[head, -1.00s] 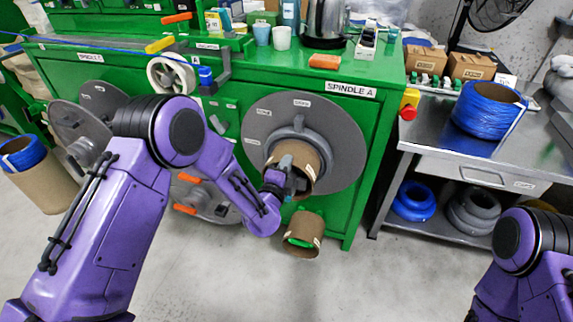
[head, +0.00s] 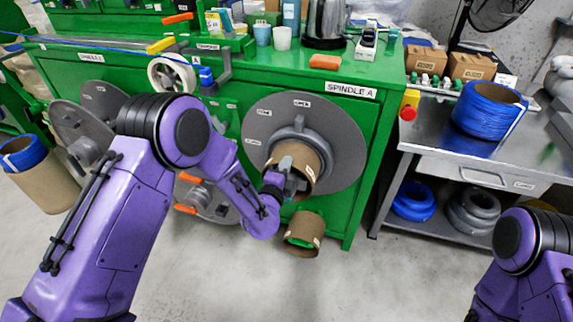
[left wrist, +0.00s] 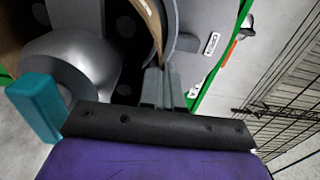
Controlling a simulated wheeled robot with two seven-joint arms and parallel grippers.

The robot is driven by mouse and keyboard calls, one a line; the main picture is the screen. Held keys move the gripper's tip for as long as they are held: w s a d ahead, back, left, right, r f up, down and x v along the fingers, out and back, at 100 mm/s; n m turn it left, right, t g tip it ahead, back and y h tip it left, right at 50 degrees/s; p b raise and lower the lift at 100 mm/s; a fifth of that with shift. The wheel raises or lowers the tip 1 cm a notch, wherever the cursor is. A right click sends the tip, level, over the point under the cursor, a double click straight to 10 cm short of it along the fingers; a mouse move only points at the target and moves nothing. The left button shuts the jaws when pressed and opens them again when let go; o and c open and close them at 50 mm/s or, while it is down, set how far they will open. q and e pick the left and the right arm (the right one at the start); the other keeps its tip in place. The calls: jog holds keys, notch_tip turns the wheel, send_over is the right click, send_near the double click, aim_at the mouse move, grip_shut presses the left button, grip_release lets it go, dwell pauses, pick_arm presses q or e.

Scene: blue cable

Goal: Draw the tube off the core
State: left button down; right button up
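A short brown cardboard tube (head: 309,156) sits around the grey core (head: 285,163) at the middle of the large grey disc (head: 342,150) at Spindle A. My left gripper (head: 290,184) is at the tube's near, lower rim. In the left wrist view, the two grey fingers (left wrist: 165,88) are close together at the centre, with the thin tube wall (left wrist: 152,28) running down between them. They look shut on it. The grey core (left wrist: 62,70) shows beside them. A teal block (left wrist: 36,106) stands at the gripper's left side. My right arm shows at lower right; its gripper is outside the view.
A cardboard cylinder with green inside (head: 304,233) is on the floor below the disc. The green bench (head: 380,80) carries cups and a kettle. A steel table (head: 468,150) with a blue cable coil (head: 487,112) stands right.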

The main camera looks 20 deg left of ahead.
pick_arm(q)
jog(key=shift+s, duration=0.65)
dwell(0.5)
